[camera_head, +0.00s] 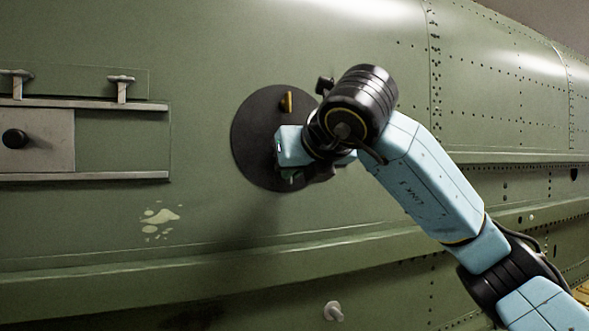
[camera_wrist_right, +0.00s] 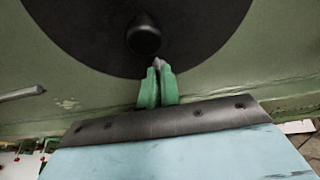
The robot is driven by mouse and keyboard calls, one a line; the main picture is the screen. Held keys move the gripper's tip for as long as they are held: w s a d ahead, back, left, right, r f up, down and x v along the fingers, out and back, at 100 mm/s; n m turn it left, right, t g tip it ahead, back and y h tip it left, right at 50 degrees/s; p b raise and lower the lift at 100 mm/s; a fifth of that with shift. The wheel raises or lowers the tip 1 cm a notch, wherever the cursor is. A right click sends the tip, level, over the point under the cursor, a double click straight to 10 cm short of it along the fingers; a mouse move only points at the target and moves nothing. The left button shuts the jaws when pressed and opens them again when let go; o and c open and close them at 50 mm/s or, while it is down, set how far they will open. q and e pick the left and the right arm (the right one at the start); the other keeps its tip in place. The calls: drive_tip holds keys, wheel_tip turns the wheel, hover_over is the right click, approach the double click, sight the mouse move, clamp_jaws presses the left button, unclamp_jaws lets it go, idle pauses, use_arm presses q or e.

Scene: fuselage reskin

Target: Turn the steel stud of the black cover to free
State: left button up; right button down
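The black cover (camera_head: 252,140) is a round dark disc on the green fuselage skin, partly hidden behind my right arm in the head view. It fills the top of the right wrist view (camera_wrist_right: 85,30), with a round black knob (camera_wrist_right: 143,38) on it. The steel stud (camera_wrist_right: 158,62) shows as a small grey tip at the cover's lower rim. My right gripper's green fingers (camera_wrist_right: 158,84) stand close together with the stud's tip between them. In the head view the right gripper (camera_head: 288,176) is at the cover's lower part, and the stud is hidden. My left gripper is out of view.
A yellow piece (camera_head: 287,101) stands out at the cover's top. To the left is a railed panel (camera_head: 100,105) with a black knob (camera_head: 14,139) and T-shaped pins (camera_head: 122,88). A grey peg (camera_head: 333,311) sticks out low on the skin.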

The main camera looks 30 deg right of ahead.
drive_tip(key=c, duration=1.6)
unclamp_jaws()
drive_tip(key=shift+s, duration=0.1)
drive_tip(key=b+v, duration=0.3)
drive_tip(key=v, duration=1)
drive_tip(key=shift+s+r, duration=0.15)
